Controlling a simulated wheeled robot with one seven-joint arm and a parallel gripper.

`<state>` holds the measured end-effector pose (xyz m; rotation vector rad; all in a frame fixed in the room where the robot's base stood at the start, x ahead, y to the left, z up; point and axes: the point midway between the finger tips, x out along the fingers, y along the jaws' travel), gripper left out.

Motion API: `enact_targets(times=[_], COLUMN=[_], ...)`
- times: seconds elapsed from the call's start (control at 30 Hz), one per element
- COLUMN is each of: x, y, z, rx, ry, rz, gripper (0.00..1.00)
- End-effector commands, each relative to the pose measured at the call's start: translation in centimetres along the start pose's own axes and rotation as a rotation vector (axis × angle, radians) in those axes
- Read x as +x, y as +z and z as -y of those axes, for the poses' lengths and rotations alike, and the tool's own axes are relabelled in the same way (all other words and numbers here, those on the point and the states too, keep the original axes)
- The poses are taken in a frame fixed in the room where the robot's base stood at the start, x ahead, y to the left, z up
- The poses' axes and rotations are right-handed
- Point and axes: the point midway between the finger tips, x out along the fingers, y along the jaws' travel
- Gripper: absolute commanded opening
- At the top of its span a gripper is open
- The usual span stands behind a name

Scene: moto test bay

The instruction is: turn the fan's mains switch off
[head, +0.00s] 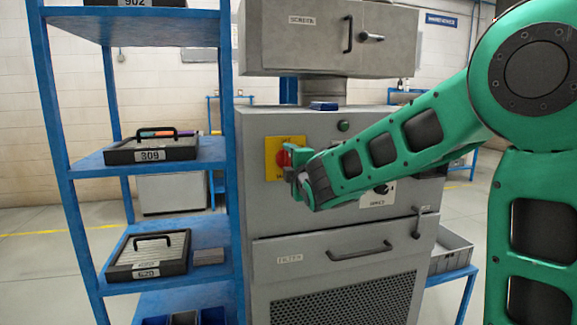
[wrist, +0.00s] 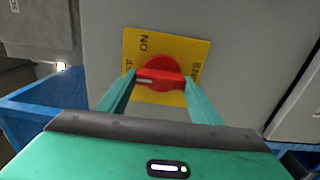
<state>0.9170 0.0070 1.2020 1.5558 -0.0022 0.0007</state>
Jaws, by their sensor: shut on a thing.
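The fan's mains switch is a red rotary knob (head: 283,158) on a yellow plate (head: 270,146) on the front of the grey cabinet. In the wrist view the red knob (wrist: 163,72) sits between my fingertips, with its grip bar lying across from one finger to the other. A white mark on the bar's left end points toward a partly hidden label ending in "FF". "ON" is printed on the yellow plate (wrist: 190,48) at upper left. My gripper (head: 292,160), also in the wrist view (wrist: 160,80), is shut on the knob.
A blue shelf rack (head: 230,200) with numbered cases stands close left of the cabinet (head: 262,210). The cabinet also has a green button (head: 344,126), a drawer handle (head: 360,250) and a side latch (head: 418,222). A grey bin (head: 452,246) is at right.

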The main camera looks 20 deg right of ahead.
Motion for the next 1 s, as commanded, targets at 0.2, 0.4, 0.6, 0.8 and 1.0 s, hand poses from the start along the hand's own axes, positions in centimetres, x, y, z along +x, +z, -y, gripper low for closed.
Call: enact_targets(times=[0.2, 0.4, 0.6, 0.8, 1.0], x=[-0.1, -0.1, -0.9, -4.2, -7.9], y=[-0.3, -0.2, -0.1, -0.1, -0.2], z=[0.6, 0.3, 0.2, 0.2, 0.3], rx=[-0.001, 0.0, 0.0, 0.0, 0.0], ry=[-0.012, -0.007, -0.005, -0.004, -0.006], rz=[-0.006, -0.003, -0.003, -0.004, -0.005], gripper=[0.77, 0.77, 0.77, 0.77, 0.77])
